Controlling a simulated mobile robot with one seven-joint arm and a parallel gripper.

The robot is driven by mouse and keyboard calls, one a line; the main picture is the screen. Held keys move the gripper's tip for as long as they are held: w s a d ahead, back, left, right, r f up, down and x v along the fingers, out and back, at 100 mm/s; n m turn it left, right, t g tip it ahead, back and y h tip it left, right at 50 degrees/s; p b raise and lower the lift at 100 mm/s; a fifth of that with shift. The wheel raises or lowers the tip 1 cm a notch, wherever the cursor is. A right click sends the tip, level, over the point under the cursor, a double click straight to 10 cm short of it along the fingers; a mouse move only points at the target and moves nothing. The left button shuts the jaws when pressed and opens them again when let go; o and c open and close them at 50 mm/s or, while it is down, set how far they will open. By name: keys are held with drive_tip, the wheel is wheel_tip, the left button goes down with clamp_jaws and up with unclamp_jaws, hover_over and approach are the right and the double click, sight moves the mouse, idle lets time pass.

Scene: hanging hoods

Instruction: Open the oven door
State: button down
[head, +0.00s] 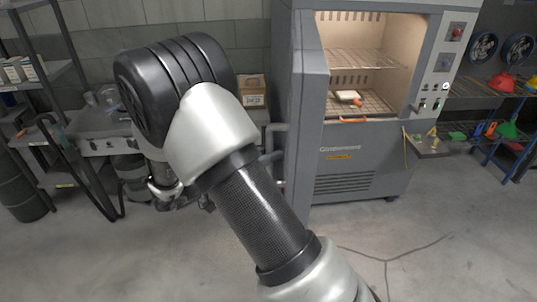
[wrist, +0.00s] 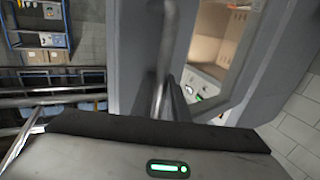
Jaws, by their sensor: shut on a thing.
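The grey oven (head: 360,160) stands at the centre right in the head view. Its door (head: 310,115) is swung out at the left side, seen nearly edge-on, and the lit inside with wire racks shows. The door's bar handle (head: 275,128) sticks out on the door's left face, partly hidden by my arm. In the wrist view the handle (wrist: 167,45) runs down to my gripper (wrist: 168,98), which is shut on it; the fingertips are mostly hidden. The oven's interior (wrist: 216,45) shows beyond the door (wrist: 265,55) in the wrist view.
A pale object (head: 348,95) lies on the lower oven rack (head: 375,104). Shelving (head: 30,85) and a work table (head: 95,140) stand at the left. A rack with coloured funnels (head: 508,129) stands at the right. The floor (head: 430,240) before the oven is open, with a crack.

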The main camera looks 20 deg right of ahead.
drive_tip(key=shift+w+r, duration=0.1)
drive_tip(key=shift+w, duration=0.05)
drive_tip(key=c, duration=1.7)
unclamp_jaws()
drive_tip(key=shift+w, duration=0.1)
drive_tip(key=shift+c, duration=0.2)
drive_tip(key=b+v, duration=0.2)
drive_tip(key=v, duration=1.5)
drive_tip(key=shift+s+a, duration=0.15)
drive_tip(key=shift+s, duration=0.05)
